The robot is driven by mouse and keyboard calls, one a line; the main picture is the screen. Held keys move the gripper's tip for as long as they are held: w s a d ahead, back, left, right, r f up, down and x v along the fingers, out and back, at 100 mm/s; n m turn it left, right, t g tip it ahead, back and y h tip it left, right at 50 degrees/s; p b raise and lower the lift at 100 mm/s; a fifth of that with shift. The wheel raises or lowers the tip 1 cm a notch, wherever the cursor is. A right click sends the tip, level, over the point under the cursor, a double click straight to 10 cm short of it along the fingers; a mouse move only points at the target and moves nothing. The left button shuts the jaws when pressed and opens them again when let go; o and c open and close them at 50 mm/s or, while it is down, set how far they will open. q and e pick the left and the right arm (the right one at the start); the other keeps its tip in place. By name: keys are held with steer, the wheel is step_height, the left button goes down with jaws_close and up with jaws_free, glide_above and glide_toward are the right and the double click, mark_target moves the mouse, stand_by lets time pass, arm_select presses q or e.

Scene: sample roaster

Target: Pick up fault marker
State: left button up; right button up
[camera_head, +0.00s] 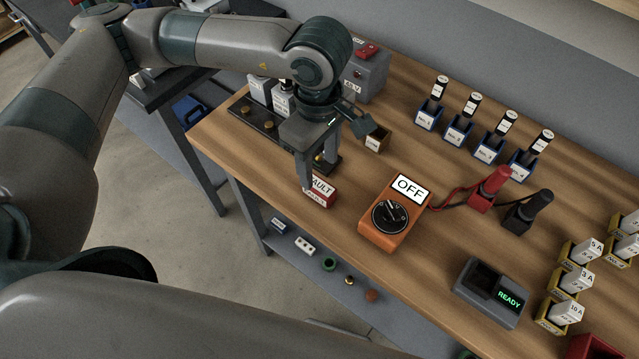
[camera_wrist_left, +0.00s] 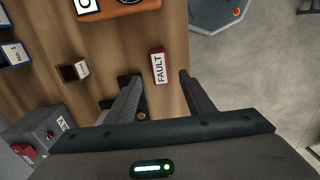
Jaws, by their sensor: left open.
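The fault marker (camera_head: 321,191) is a small red block with a white label reading FAULT. It stands near the front edge of the wooden bench, left of the orange meter. My left gripper (camera_head: 318,171) is open just above it, and a finger hides part of the label. In the left wrist view the marker (camera_wrist_left: 158,66) shows between and just beyond the tips of the two open fingers (camera_wrist_left: 159,82). I cannot tell whether they touch it. My right gripper is not in view.
The orange meter (camera_head: 391,222) reading OFF stands right of the marker. A small wooden box (camera_head: 378,139) and a dark strip (camera_head: 262,122) are close behind and left. Bare bench (camera_head: 440,245) shows right of the meter.

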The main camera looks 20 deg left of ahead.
mark_target(321, 186)
arm_select(q)
steer(key=shift+f+p, duration=0.35)
steer(key=shift+f, duration=1.3)
steer(key=shift+s+d+f+p, duration=0.1)
steer(key=shift+d+f+p, duration=0.05)
steer(key=shift+f+p, duration=0.65)
step_height(321, 186, down, 3)
steer(key=shift+d+r+p, duration=0.1)
steer(key=shift+d+p, duration=0.05)
steer(key=shift+p, duration=0.65)
steer(key=shift+f, duration=0.4)
steer(key=shift+c, duration=0.2)
steer(key=c, duration=1.1)
steer(key=shift+r, duration=0.15)
